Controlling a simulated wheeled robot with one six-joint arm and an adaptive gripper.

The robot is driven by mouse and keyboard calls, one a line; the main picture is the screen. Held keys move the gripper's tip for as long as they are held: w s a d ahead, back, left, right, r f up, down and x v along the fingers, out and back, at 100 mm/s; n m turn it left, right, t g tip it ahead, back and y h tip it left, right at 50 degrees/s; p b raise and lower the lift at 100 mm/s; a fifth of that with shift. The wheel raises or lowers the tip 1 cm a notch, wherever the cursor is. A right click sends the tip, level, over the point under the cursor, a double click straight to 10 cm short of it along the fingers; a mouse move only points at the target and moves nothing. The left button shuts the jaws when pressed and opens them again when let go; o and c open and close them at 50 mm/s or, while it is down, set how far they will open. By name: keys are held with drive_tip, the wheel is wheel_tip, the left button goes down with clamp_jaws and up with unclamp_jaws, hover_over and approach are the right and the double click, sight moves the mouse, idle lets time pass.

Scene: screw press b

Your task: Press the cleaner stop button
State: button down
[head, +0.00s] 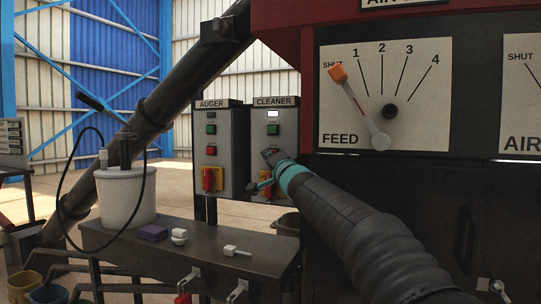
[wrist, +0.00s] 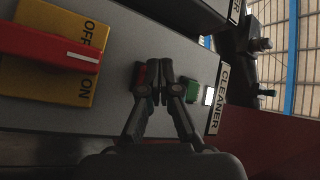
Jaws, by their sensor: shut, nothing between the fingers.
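The CLEANER box (head: 259,110) is a grey panel with a lit white lamp (head: 273,114), a green button (head: 273,129) and a rotary switch below. My gripper (head: 269,155) is shut and empty in front of its lower middle, hiding the spot below the green button. In the wrist view, the shut fingers (wrist: 157,72) point at the panel between the green button (wrist: 192,90) and the red OFF/ON switch (wrist: 50,47). A red button (wrist: 151,71) shows partly behind the fingertips. I cannot tell whether they touch it.
The AUGER box (head: 211,155) stands just left, with its own buttons and switch. A bench (head: 200,250) below holds a white bucket (head: 125,195) and small items. The FEED panel (head: 400,95) is on the machine at right.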

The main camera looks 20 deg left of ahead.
drive_tip(key=shift+w+d+r, duration=0.15)
drive_tip(key=shift+w+r, duration=0.05)
drive_tip(key=shift+w, duration=0.35)
idle(1.0)
drive_tip(key=shift+f, duration=0.45)
drive_tip(key=shift+s+d+f+b, duration=0.1)
drive_tip(key=shift+s+f+b, duration=0.05)
drive_tip(key=shift+s+b, duration=0.15)
drive_tip(key=shift+s, duration=0.2)
drive_tip(key=shift+s+r+b, duration=0.2)
drive_tip(key=shift+s+b, duration=1.15)
drive_tip(key=shift+s, duration=1.15)
